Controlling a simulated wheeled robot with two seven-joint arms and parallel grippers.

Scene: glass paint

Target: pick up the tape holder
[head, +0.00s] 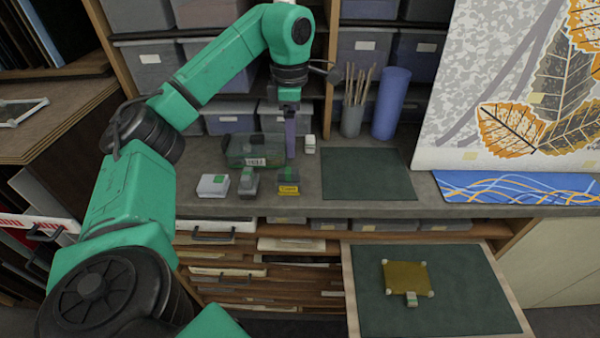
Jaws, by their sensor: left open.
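Two small items at the counter's front could be the tape holder, and I cannot tell for certain which. One is a dark green piece with a yellow front strip (288,186). The other is a grey block with a green top (247,184), just left of it. My left gripper (291,152) points down above and behind the yellow-fronted piece, apart from it. Its fingers are seen edge-on, open, with nothing visible between them. My right gripper is not in view.
A white box (213,186) stands left, and a clear green bin (238,149) is close beside my left gripper. A small white item (310,144), brush cup (351,120) and blue cylinder (391,104) stand behind. The dark mat (367,174) is bare. An open drawer (440,310) holds an amber sheet (405,276).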

